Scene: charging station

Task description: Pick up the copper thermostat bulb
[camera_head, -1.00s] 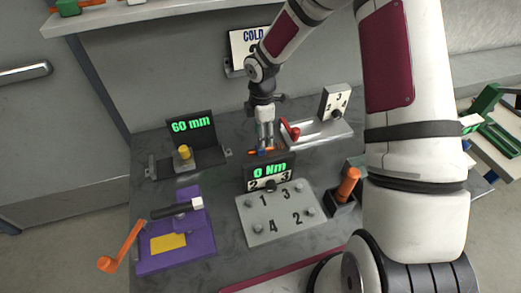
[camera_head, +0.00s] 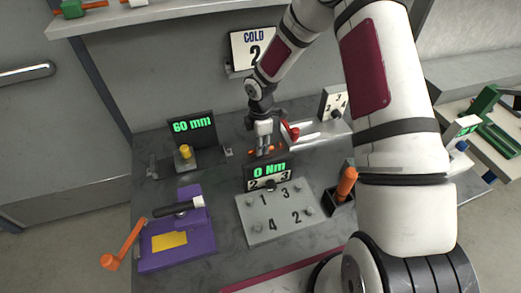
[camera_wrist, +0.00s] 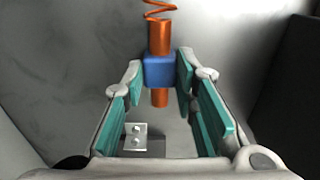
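The copper thermostat bulb (camera_wrist: 160,38) is a copper-orange rod with a blue block (camera_wrist: 160,70) around its middle and a thin copper coil at its far end. In the head view the bulb (camera_head: 282,148) lies behind the 0 Nm display, mostly hidden by my fingers. My gripper (camera_head: 264,150) points down over it. In the wrist view my gripper (camera_wrist: 160,72) has one teal-padded fingertip on each side of the blue block, very close to it. The fingers are apart; I cannot tell whether they touch the block.
The 0 Nm display (camera_head: 268,172) stands just in front. A red-handled clamp (camera_head: 291,132) is close on the right. The 60 mm display (camera_head: 194,127) is to the left. A numbered plate (camera_head: 272,217) and purple fixture (camera_head: 175,242) occupy the front.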

